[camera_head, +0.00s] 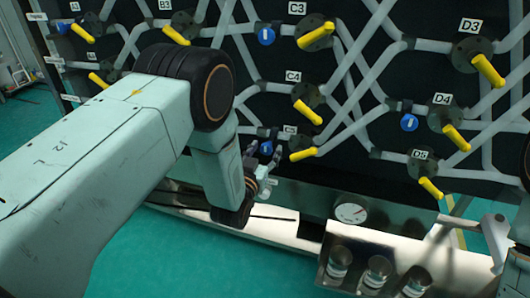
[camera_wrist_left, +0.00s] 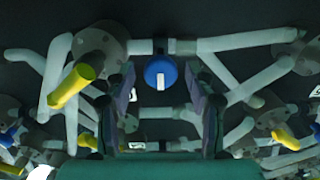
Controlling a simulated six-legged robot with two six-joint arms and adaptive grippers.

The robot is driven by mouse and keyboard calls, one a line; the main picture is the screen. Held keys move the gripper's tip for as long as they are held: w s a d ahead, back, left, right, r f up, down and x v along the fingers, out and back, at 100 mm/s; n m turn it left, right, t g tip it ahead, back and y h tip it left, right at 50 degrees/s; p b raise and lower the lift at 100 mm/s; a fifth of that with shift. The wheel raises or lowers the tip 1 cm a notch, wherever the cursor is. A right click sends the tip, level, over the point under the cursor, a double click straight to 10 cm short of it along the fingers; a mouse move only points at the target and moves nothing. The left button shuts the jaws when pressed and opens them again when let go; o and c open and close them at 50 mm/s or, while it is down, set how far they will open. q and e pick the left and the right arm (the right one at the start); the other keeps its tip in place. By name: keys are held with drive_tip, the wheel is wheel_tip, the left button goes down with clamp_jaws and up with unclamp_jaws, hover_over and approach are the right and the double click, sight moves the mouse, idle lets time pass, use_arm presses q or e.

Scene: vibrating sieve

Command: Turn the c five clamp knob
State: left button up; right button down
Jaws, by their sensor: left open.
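The C5 clamp knob, a round blue knob (camera_head: 266,148) with a white mark, sits on the pipe left of the C5 label (camera_head: 290,130). My left gripper (camera_head: 263,163) is at this knob, and its fingers partly overlap it in the head view. In the left wrist view the blue knob (camera_wrist_left: 160,73) lies between the two spread fingers of the left gripper (camera_wrist_left: 166,92). Its white mark stands upright there. Gaps show on both sides, and I cannot tell the remaining depth.
The yellow C5 valve handle (camera_head: 303,154) sticks out close right of the gripper. The C4 handle (camera_head: 308,112) is above. Other yellow handles and blue knobs fill the pipe panel.

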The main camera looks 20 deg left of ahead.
use_arm(q)
drive_tip(key=shift+a, duration=0.1)
drive_tip(key=shift+c, duration=0.5)
drive_tip(key=c, duration=1)
drive_tip(key=shift+c, duration=0.2)
drive_tip(key=shift+m, duration=0.3)
drive_tip(key=m, duration=0.4)
drive_tip(key=shift+m, duration=0.4)
drive_tip(key=m, duration=0.4)
drive_tip(key=shift+d+f+m, duration=0.15)
drive_tip(key=shift+d+m, duration=0.05)
drive_tip(key=shift+m, duration=0.1)
drive_tip(key=m, duration=0.5)
drive_tip(key=shift+s, duration=0.1)
drive_tip(key=shift+f+m, duration=0.15)
drive_tip(key=shift+m, duration=2.25)
